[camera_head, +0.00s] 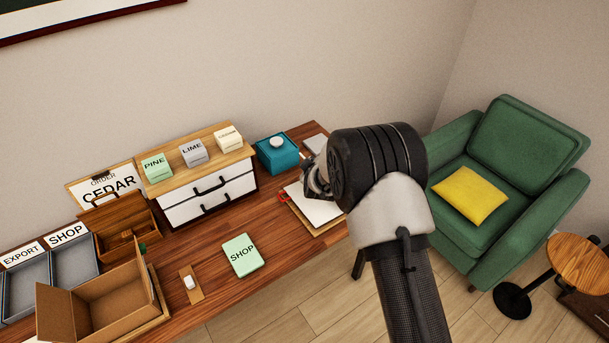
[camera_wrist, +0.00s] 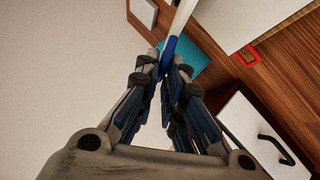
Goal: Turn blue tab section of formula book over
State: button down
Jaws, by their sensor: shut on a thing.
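The formula book (camera_head: 318,212) lies open at the right end of the wooden desk, partly hidden behind my arm. Its white page and a red tab (camera_head: 284,197) show. In the wrist view, the book's page (camera_wrist: 235,18) and the red tab (camera_wrist: 246,54) are at the upper right. My gripper (camera_wrist: 168,70) is shut on the blue tab (camera_wrist: 167,55). A pale page section (camera_wrist: 184,14) stands up edge-on from that tab. In the head view my gripper (camera_head: 308,182) is at the book's left side, and the blue tab cannot be made out.
A teal box (camera_head: 277,157) with a white knob stands just left of the book. A white drawer unit (camera_head: 210,199) carries blocks labelled PINE, LIME and CEDAR. A green SHOP block (camera_head: 242,256) lies near the front edge. An open cardboard box (camera_head: 112,292) is at the left.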

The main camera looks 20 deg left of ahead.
jog(key=shift+w+d+r, duration=0.55)
jog(key=shift+w+d, duration=0.1)
jog(key=shift+w, duration=0.1)
jog(key=c, duration=2)
grip_release()
jog(key=v, duration=1.2)
